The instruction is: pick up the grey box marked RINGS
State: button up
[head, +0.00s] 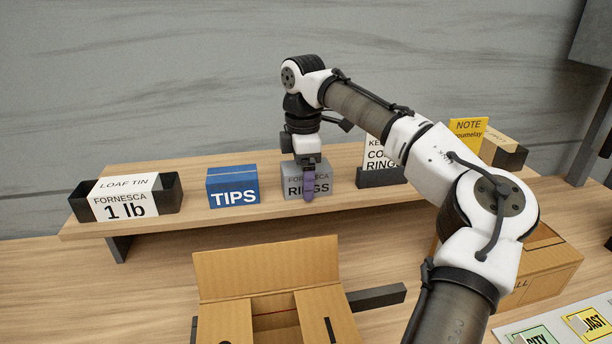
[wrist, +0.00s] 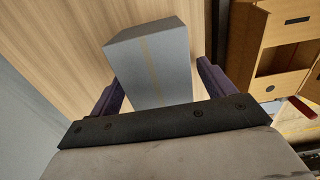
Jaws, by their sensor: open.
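The grey box marked RINGS (head: 292,182) stands on the raised wooden shelf, between the blue TIPS box and a dark holder with a white card. My gripper (head: 308,184) points down at it, with a purple finger in front of its face in the head view. In the wrist view the grey box (wrist: 152,66) lies between the two purple fingers of my gripper (wrist: 160,88). The fingers are open, one on each side, with a visible gap on the right; contact on the left is hard to tell.
On the shelf (head: 150,217) stand the blue TIPS box (head: 232,188), a loaf tin (head: 168,193) at the left, and a card holder (head: 380,177) close on the right. A yellow note (head: 467,131) stands further right. An open cardboard box (head: 265,265) sits below in front.

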jog(key=c, duration=1.2)
jog(key=shift+r, duration=0.15)
